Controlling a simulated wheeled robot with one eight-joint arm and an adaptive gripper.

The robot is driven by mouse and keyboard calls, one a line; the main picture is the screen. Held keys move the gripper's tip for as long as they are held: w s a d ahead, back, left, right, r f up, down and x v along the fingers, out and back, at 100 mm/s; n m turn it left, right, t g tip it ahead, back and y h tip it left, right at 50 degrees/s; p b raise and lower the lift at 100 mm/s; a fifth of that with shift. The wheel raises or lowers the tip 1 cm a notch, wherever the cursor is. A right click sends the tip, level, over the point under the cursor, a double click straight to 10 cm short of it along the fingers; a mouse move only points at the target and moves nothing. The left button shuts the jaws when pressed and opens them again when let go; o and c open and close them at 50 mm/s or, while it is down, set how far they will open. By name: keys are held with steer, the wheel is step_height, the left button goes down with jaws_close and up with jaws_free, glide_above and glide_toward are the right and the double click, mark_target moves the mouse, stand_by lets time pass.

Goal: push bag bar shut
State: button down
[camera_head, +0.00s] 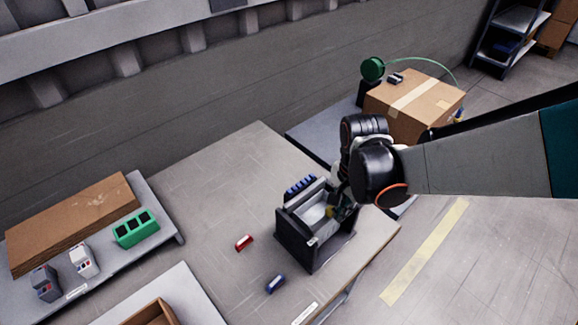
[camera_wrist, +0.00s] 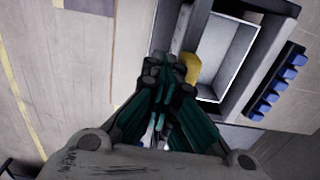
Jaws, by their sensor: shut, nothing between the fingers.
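A dark open-topped unit (camera_head: 296,240) stands near the front right edge of the table, with a pale recess inside. In the wrist view its dark frame (camera_wrist: 285,8) surrounds the pale recess (camera_wrist: 228,58). A yellow piece (camera_wrist: 191,68) sits at the frame's near side; it also shows in the head view (camera_head: 330,211). I cannot clearly tell which part is the bag bar. My gripper (camera_wrist: 172,68) is shut and empty, with its tips right beside the yellow piece. I cannot tell whether they touch. In the head view my gripper (camera_head: 342,207) is partly hidden by my arm.
Blue pieces (camera_head: 300,186) line the unit's back side. A red item (camera_head: 244,242) and a blue item (camera_head: 276,284) lie left of it. A cardboard box (camera_head: 412,105) stands behind my arm. The table's middle (camera_head: 220,190) is clear.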

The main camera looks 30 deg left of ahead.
steer(key=w+a, duration=0.1)
steer(key=a, duration=0.5)
steer(key=shift+w, duration=0.3)
steer(key=shift+d+r, duration=0.1)
steer(key=shift+d, duration=0.05)
step_height(320, 180, up, 7)
steer(key=p, duration=0.4)
steer(key=shift+s+d, duration=0.2)
steer(key=shift+d, duration=0.25)
